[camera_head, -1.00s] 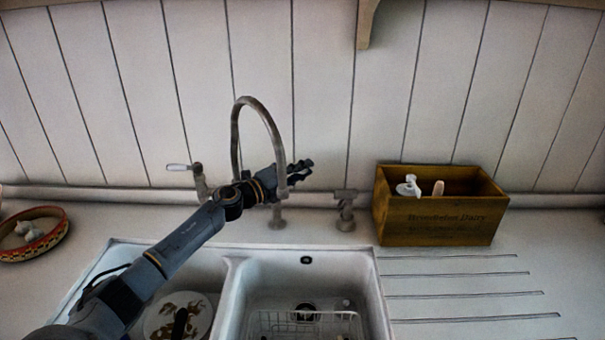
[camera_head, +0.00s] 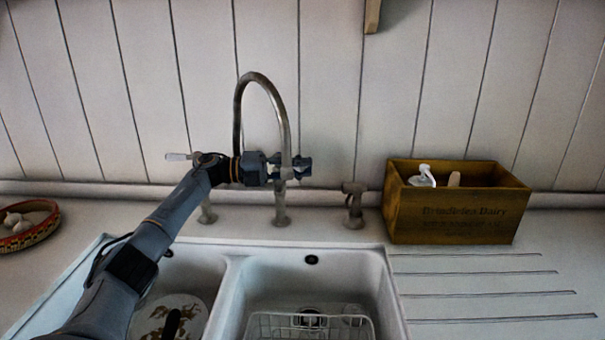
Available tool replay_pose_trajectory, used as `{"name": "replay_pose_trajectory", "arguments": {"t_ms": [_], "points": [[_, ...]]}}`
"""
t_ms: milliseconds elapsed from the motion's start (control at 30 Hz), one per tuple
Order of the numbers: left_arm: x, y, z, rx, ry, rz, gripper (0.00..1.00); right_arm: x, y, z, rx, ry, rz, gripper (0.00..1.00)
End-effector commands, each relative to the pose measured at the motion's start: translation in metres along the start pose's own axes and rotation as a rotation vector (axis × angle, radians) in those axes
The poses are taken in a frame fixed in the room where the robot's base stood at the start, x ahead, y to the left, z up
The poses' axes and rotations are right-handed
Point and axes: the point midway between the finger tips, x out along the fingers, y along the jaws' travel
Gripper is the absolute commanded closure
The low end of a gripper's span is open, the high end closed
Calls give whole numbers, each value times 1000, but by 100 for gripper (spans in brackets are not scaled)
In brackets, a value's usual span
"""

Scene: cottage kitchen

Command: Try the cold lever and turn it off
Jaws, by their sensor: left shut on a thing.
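The tap's tall curved metal spout (camera_head: 279,104) rises behind the double sink. A left lever with a white handle (camera_head: 178,157) points left, partly hidden by my arm. A shorter metal valve (camera_head: 353,203) stands right of the spout, and I cannot make out a white handle on it. My left gripper (camera_head: 301,167) is at the spout's lower downward end, its fingertips just right of the pipe. My right gripper is not in view.
A wooden box (camera_head: 455,222) with a white-topped bottle stands right of the tap. The left basin holds a patterned plate (camera_head: 185,310), the right basin a wire rack (camera_head: 310,325). A patterned bowl (camera_head: 38,234) is at the far left. The grooved drainer is clear.

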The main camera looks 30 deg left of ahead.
Motion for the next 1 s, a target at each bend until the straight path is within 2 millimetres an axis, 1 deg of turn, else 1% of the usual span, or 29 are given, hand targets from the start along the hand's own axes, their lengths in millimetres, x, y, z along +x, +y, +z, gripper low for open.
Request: {"name": "replay_pose_trajectory", "arguments": {"t_ms": [33, 100, 567, 600, 700, 933, 1000], "points": [[-1, 3, -1, -1, 10, 2, 100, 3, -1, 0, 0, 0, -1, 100], [-1, 3, -2, -2, 22, 0, 100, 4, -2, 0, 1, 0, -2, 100], [-2, 2, -2, -3, 36, -2, 100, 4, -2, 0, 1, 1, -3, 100], [-2, 2, -2, -3, 36, -2, 75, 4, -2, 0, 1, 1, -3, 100], [-2, 2, -2, -3, 35, -3, 56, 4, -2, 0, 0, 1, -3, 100], [-2, 1, -2, -2, 35, -5, 56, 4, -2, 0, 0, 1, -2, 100], [-2, 0, -2, -2, 33, -5, 56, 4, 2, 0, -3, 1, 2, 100]]}}
